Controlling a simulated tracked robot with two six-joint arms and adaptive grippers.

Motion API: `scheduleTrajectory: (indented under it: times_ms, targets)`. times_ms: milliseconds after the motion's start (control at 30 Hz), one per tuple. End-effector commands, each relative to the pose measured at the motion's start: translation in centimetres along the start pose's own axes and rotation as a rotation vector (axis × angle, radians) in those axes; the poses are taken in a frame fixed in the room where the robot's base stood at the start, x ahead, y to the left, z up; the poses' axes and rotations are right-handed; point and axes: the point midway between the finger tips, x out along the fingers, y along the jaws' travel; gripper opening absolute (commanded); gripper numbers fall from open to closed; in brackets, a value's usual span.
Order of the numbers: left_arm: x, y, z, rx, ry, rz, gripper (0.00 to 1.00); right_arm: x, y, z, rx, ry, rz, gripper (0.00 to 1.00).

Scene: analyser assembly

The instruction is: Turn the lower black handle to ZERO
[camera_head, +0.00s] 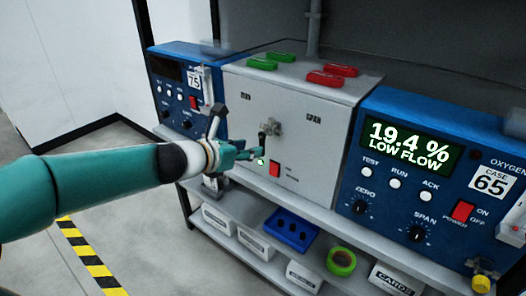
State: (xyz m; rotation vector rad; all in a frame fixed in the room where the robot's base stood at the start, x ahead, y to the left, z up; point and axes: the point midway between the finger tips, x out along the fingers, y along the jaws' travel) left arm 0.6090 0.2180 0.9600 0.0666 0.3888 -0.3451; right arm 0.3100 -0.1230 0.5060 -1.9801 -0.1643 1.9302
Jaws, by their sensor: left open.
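The grey box (240,92) on the shelf has labels reading ZERO at its upper left and SPAN at its upper right. A metal valve (273,127) sits on its front between the labels. A small black handle (263,139) points down from the valve's left side. My left gripper (254,153) is open, just below and left of this handle. I cannot tell whether a fingertip touches the handle. A dark lever-like part (216,121) stands above my left wrist; what it belongs to is unclear. My right gripper is not in view.
A blue analyser (400,190) at right reads 19.4 % LOW FLOW; another blue unit (170,88) stands at left. Red and green pieces lie on the box. The lower shelf holds a blue tray (291,230) and green tape (341,262).

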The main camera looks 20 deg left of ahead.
Motion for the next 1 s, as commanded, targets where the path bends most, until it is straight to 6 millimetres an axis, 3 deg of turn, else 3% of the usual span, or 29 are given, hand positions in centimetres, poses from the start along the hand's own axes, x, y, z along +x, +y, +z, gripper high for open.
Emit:
scheduleTrajectory:
  times_ms: [100, 300, 500, 767, 1000]
  targets:
    - [2.7, -0.1, -0.2, 0.002, 0.002, -0.001, 0.42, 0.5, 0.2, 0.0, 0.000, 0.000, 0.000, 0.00]
    - [5.6, 0.0, -0.1, 0.001, 0.001, 0.000, 0.42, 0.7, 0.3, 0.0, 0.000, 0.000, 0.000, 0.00]
    - [6.7, 0.0, 0.0, 0.002, 0.001, 0.001, 0.42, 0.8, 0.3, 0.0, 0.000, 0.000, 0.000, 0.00]
    - [6.8, 0.0, 0.0, 0.002, 0.001, 0.001, 0.42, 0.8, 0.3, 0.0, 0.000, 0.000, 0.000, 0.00]
    - [6.8, 0.1, 0.0, 0.002, 0.001, 0.002, 0.05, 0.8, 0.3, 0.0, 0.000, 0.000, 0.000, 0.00]
